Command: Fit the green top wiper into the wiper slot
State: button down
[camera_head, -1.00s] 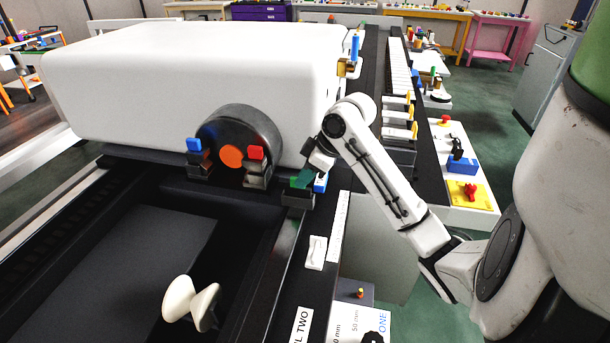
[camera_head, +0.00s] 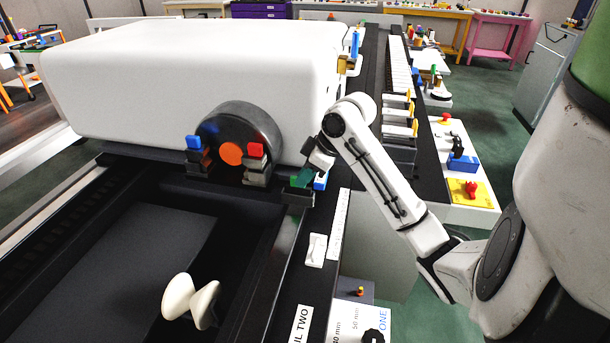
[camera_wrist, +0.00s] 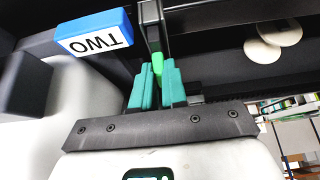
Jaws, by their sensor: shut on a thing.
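The green wiper (camera_wrist: 157,64) shows in the wrist view as a bright green piece between the two teal fingers of my gripper (camera_wrist: 158,72). My gripper is shut on it. Beyond the fingertips stands a dark grey upright block (camera_wrist: 151,28), close in line with the wiper; I cannot tell whether they touch. In the head view my gripper (camera_head: 304,177) is low beside the machine's front right corner, just above a dark block (camera_head: 297,198). The wiper is mostly hidden there by the fingers. I cannot make out the slot opening clearly.
A blue block marked TWO (camera_wrist: 94,36) sits close beside the fingers. The large white housing (camera_head: 190,75) and a dark disc with an orange centre (camera_head: 232,156) stand left of my gripper. Red (camera_head: 256,151) and blue (camera_head: 193,143) tabs stand at the disc.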

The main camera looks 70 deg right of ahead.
jog(key=shift+f, duration=0.35)
dwell(0.3)
jog(key=c, duration=1.1)
grip_release()
jog(key=v, duration=1)
jog(key=shift+s+r, duration=0.15)
jog(key=shift+r, duration=0.25)
jog(key=shift+r, duration=0.1)
